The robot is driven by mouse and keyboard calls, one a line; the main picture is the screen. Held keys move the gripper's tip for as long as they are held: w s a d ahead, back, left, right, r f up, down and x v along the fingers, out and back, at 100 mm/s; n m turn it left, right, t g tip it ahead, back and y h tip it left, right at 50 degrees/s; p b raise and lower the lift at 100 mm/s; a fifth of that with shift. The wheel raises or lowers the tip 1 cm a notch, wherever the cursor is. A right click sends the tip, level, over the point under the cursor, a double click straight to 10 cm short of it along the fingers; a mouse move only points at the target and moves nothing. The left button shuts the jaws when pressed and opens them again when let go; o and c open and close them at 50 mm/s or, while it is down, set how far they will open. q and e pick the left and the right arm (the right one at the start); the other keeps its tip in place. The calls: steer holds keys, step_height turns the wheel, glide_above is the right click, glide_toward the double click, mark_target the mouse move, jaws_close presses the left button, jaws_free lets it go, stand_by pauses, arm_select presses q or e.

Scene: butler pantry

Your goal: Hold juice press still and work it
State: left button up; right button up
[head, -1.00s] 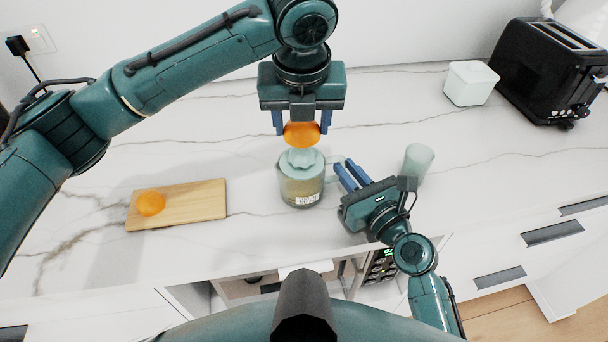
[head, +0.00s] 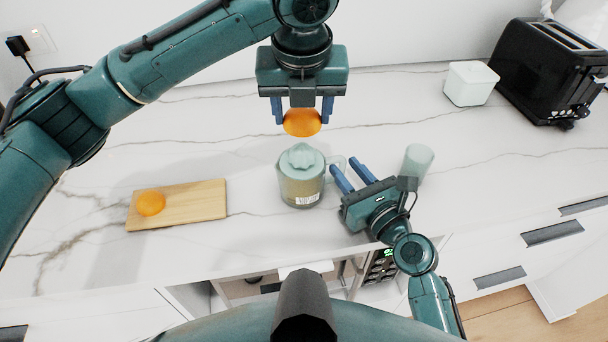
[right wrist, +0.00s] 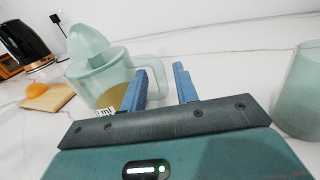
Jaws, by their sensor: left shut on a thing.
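The juice press (head: 302,187) is a pale green, see-through jug with a ridged cone (head: 302,157) on top and a handle on its right side. It stands upright on the counter and also shows in the right wrist view (right wrist: 100,70). My left gripper (head: 302,117) is shut on an orange piece (head: 302,124), held above the cone with a small gap. My right gripper (head: 344,164) is open at the handle side. In the right wrist view the handle (right wrist: 150,62) appears between its fingertips; I cannot tell whether they touch it.
A wooden board (head: 205,202) with another orange piece (head: 150,203) lies at the left. A pale green cup (head: 418,162) stands close behind my right gripper. A white container (head: 470,83) and a black toaster (head: 548,72) are at the back right.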

steer(key=shift+o, duration=0.7)
steer(key=shift+s+d, duration=0.1)
steer(key=shift+s, duration=0.15)
steer(key=v, duration=1.1)
steer(key=shift+s+d, duration=0.1)
steer(key=shift+s, duration=0.1)
